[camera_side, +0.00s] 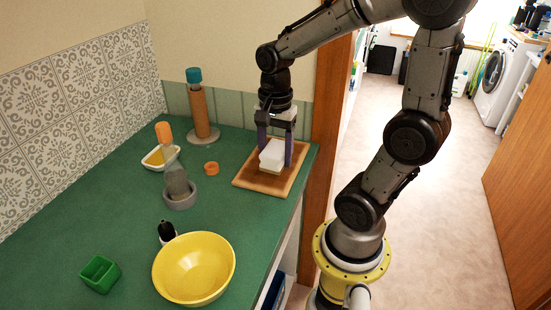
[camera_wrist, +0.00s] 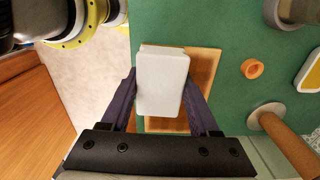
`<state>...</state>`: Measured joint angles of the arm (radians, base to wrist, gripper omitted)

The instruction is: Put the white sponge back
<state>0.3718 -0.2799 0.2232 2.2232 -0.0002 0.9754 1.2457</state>
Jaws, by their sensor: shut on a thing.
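The white sponge (camera_side: 271,156) is a white block with a thin yellowish layer showing at its underside in the side view. My gripper (camera_side: 276,152) points down and is shut on it, with one purple finger at each side. The sponge is over the wooden board (camera_side: 244,180), at the counter's right edge; I cannot tell whether it touches the board. In the wrist view the sponge (camera_wrist: 163,84) fills the space between my fingers and hides part of the board (camera_wrist: 209,62).
Left of the board are an orange ring (camera_side: 211,168), a grey holder (camera_side: 182,202) with a bottle-like item, a yellow-and-white dish (camera_side: 152,161) and a brown roll (camera_side: 200,112) on a stand. A yellow bowl (camera_side: 194,268) and green box (camera_side: 99,273) stand in front.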

